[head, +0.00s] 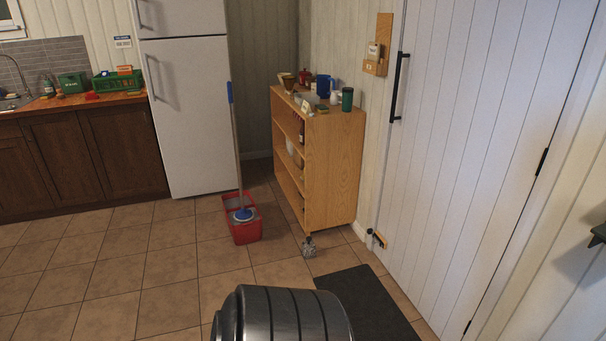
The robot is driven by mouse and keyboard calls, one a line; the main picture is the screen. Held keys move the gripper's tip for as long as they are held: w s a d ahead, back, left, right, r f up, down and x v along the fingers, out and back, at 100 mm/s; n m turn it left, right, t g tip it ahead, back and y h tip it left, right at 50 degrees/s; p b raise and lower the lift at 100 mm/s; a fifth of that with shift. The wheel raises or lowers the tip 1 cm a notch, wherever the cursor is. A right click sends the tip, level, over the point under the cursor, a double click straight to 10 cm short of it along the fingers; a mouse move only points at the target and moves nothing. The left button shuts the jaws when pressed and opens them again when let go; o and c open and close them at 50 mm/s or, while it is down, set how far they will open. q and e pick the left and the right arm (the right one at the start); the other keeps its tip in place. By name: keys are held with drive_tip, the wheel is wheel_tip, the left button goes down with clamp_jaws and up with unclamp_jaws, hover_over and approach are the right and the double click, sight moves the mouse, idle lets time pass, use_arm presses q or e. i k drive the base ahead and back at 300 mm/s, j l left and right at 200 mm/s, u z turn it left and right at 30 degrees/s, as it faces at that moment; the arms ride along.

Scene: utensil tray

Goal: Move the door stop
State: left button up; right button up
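A small wood-coloured piece with a dark part (379,238) sits low at the bottom left corner of the white plank door (455,130); it looks like the door stop, but it is too small to be sure. A small grey object (308,247) stands on the floor at the near corner of the wooden shelf; I cannot tell what it is. Neither of my grippers is in view.
A wooden shelf (336,170) with cups on top stands left of the door. A red mop bucket (246,232) with an upright mop stands before the white fridge (193,115). A dark mat (365,300) lies before the door. The tiled floor at left is clear.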

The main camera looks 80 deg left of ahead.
sight(309, 251)
drive_tip(key=u, duration=2.55)
drive_tip(key=i+j, duration=0.1)
drive_tip(key=i, duration=0.3)
